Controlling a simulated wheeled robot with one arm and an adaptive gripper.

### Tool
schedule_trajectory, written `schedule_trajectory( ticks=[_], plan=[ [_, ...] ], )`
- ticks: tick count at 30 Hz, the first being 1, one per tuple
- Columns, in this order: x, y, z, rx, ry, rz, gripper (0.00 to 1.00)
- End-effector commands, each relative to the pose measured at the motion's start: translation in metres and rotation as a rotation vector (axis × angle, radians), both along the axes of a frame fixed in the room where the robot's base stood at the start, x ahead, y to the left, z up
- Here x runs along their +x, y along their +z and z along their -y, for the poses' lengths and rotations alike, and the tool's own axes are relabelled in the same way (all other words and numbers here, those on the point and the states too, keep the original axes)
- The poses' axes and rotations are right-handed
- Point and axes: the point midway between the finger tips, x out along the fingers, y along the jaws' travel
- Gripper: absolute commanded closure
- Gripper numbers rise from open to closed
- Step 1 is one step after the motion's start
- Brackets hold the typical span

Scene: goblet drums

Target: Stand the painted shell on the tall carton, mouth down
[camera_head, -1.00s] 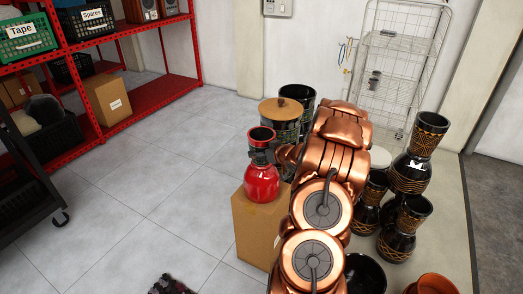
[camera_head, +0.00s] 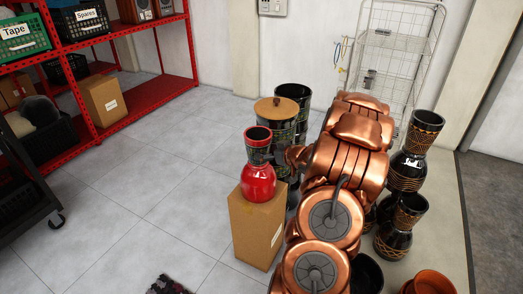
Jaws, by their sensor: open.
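The painted shell (camera_head: 259,178), glossy red, stands upright on top of the tall brown carton (camera_head: 257,232). Its wide round part is down on the carton, and its narrower neck points up with a dark opening at the top. The arm also covers the space right of the carton.
A wooden-lidded drum (camera_head: 276,108) and a dark drum (camera_head: 292,95) stand behind the shell. Black patterned goblet drums (camera_head: 402,226) and an orange bowl (camera_head: 433,283) are at right. A wire rack (camera_head: 392,65) stands at the wall.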

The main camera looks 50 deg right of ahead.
Motion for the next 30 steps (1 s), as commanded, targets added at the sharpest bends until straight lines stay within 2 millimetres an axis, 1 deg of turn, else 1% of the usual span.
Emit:
schedule_trajectory(
  ticks=[1,6,10,14,19,23,26,30],
  plan=[
    [-0.009,0.003,0.000,0.000,-0.003,-0.001,0.00],
    [-0.031,0.012,-0.003,0.003,-0.001,-0.002,0.00],
    [-0.041,0.017,-0.004,0.000,0.000,0.001,0.00],
    [-0.046,0.019,-0.005,0.000,0.001,0.001,0.00],
    [-0.047,0.019,-0.006,-0.001,0.000,-0.002,0.00],
    [-0.040,0.021,-0.009,-0.024,-0.013,-0.044,0.00],
    [-0.030,0.027,-0.015,-0.067,-0.041,-0.116,0.00],
    [-0.020,0.038,-0.033,-0.130,-0.100,-0.254,0.00]
  ],
)
